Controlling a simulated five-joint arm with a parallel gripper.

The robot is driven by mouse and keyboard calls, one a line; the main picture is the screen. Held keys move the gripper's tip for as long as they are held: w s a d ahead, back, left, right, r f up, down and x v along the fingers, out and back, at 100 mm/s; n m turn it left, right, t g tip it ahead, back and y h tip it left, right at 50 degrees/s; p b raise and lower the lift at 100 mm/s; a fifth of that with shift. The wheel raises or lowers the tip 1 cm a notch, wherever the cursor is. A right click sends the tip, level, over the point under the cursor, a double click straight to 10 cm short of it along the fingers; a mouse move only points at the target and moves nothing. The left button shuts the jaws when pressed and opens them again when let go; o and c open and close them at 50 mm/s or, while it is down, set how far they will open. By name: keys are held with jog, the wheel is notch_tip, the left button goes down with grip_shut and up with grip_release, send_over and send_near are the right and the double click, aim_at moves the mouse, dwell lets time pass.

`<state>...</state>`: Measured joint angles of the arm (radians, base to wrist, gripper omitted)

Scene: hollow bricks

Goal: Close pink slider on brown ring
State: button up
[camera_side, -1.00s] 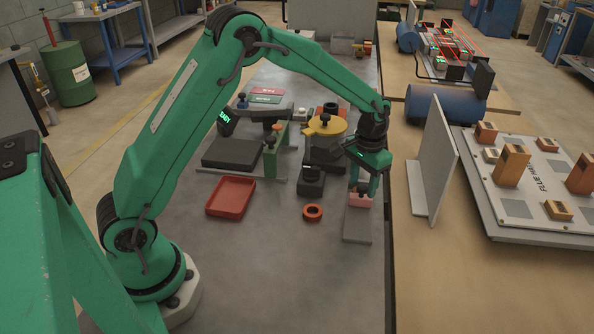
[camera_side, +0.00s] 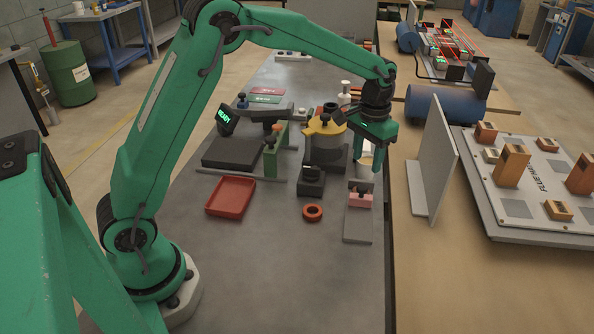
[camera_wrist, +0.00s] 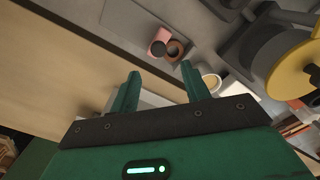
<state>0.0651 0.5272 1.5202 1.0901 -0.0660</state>
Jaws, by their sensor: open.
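The pink slider (camera_side: 360,201), a small block with a dark knob, sits on a grey rail plate (camera_side: 357,228) near the table's right edge. In the wrist view the pink slider (camera_wrist: 158,34) is close against a brown ring (camera_wrist: 176,50); I cannot tell whether they touch. The ring is hard to make out in the side view. My gripper (camera_side: 367,162) is open and empty, raised above and behind the slider. In the wrist view its two fingers (camera_wrist: 161,72) are apart with nothing between them, and the slider and ring lie beyond the tips.
An orange-red ring (camera_side: 312,212) lies left of the rail, and a red tray (camera_side: 231,197) farther left. A yellow-topped round fixture (camera_side: 325,127) and a dark block with a knob (camera_side: 312,181) stand left of my gripper. A grey upright panel (camera_side: 434,165) stands to the right.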

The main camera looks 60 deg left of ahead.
jog(key=shift+s+d, duration=0.1)
jog(key=c, duration=0.9)
jog(key=shift+s+m, duration=0.15)
jog(key=shift+m, duration=0.15)
grip_shut()
jog(key=s+d+r+m+t+h, duration=0.1)
jog(key=s+d+m+t, duration=0.2)
jog(key=s+m+t, duration=0.3)
jog(key=shift+s+d+r+m+t, duration=0.25)
jog(key=shift+s+m, duration=1.45)
jog(key=shift+s, duration=1.35)
